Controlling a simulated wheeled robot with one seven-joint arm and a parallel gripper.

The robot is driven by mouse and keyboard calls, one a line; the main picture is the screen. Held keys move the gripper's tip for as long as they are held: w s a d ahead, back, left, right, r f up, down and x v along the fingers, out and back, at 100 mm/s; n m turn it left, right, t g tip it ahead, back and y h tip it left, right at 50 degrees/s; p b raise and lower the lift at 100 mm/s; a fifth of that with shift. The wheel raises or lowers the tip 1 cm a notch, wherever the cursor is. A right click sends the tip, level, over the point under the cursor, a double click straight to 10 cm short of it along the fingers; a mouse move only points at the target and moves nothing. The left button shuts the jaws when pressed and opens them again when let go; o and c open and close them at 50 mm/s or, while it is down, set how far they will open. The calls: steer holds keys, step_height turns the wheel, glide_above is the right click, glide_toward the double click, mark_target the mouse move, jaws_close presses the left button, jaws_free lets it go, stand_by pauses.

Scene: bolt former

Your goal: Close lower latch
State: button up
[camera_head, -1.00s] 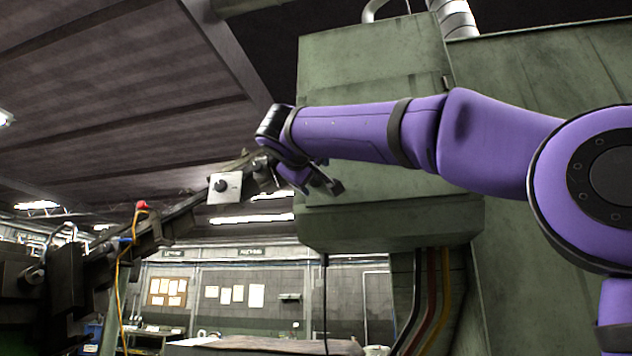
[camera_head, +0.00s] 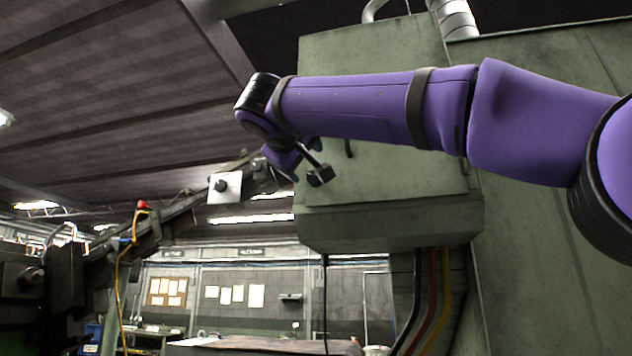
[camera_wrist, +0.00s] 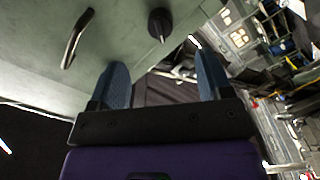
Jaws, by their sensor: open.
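The green cabinet (camera_head: 372,215) hangs in the middle of the head view. In the wrist view its face (camera_wrist: 40,65) fills the upper left. A black knob-like latch (camera_wrist: 160,24) sits on that face, ahead of the fingers. A bent metal handle (camera_wrist: 78,38) is to its left. I cannot tell from the frames which is the lower latch. My gripper (camera_head: 308,172) is beside the cabinet's left part, its fingers mostly seen edge-on. In the wrist view its two blue fingers (camera_wrist: 163,72) are apart with nothing between them, clear of both latch and handle.
A dark machine arm with a white plate (camera_head: 225,187) and an orange cable (camera_head: 119,300) stands at left. Cables (camera_head: 432,290) run down below the cabinet. A large green panel (camera_head: 560,80) is at right. Open air lies left of the cabinet.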

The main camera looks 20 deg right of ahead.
mark_target(312, 175)
steer(key=w+d+m, duration=0.1)
steer(key=w, duration=0.1)
steer(key=w+d+m, duration=0.1)
steer(key=w+d, duration=0.1)
steer(key=w+d+m, duration=0.1)
steer(key=w, duration=0.1)
steer(key=shift+w+d, duration=0.1)
steer(key=shift+d, duration=0.1)
steer(key=shift+w+d+m, duration=0.15)
steer(key=shift+w+m, duration=0.1)
steer(key=shift+m, duration=0.05)
steer(key=shift+s+m, duration=0.15)
steer(key=shift+m, duration=0.95)
steer(key=m, duration=0.4)
steer(key=shift+m, duration=0.4)
steer(key=shift+c, duration=0.2)
